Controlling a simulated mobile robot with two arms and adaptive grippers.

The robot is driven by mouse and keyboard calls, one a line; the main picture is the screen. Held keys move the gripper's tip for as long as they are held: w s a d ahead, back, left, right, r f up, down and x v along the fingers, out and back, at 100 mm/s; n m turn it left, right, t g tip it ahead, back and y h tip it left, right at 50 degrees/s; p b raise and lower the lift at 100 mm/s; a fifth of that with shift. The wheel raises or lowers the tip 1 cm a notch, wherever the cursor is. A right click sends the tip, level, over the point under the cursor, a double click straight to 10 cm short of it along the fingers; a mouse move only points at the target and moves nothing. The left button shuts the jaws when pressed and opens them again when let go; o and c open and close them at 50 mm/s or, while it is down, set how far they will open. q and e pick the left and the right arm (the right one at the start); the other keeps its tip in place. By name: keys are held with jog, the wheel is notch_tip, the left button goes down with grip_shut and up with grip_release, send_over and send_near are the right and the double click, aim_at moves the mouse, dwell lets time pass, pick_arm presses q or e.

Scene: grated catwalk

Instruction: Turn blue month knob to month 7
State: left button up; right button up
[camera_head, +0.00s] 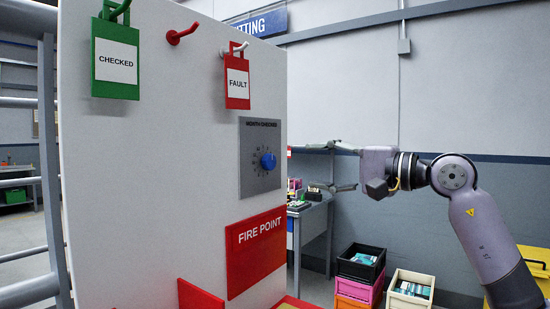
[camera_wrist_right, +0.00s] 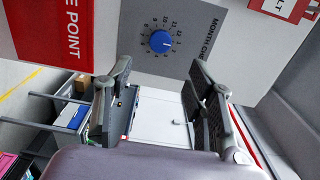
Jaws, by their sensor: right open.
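The blue month knob (camera_head: 268,161) sits on a grey dial plate (camera_head: 260,185) headed "MONTH CHECKED", on a white board. In the wrist view, the knob (camera_wrist_right: 160,41) is in the upper middle, ringed by numbers on the plate (camera_wrist_right: 185,65), which appears turned sideways. A small light mark shows on the knob, but I cannot read which month it points to. My right gripper (camera_head: 312,167) is open and empty, to the right of the board. Its fingers (camera_wrist_right: 160,68) spread apart facing the plate, with a gap to the knob. My left gripper is out of view.
A green "CHECKED" tag (camera_head: 116,60) and a red "FAULT" tag (camera_head: 237,82) hang on the board (camera_head: 150,170). A red "FIRE POINT" sign (camera_head: 256,250) is below the dial. A workbench (camera_head: 315,220) and stacked crates (camera_head: 361,263) stand behind. Open air lies between gripper and board.

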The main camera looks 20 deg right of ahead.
aim_at(272, 163)
jog(key=p+x, duration=0.3)
jog(key=x, duration=0.8)
jog(key=shift+w+a, duration=0.1)
jog(key=shift+a, duration=0.05)
jog(key=shift+c, duration=0.2)
jog(key=c, duration=1.1)
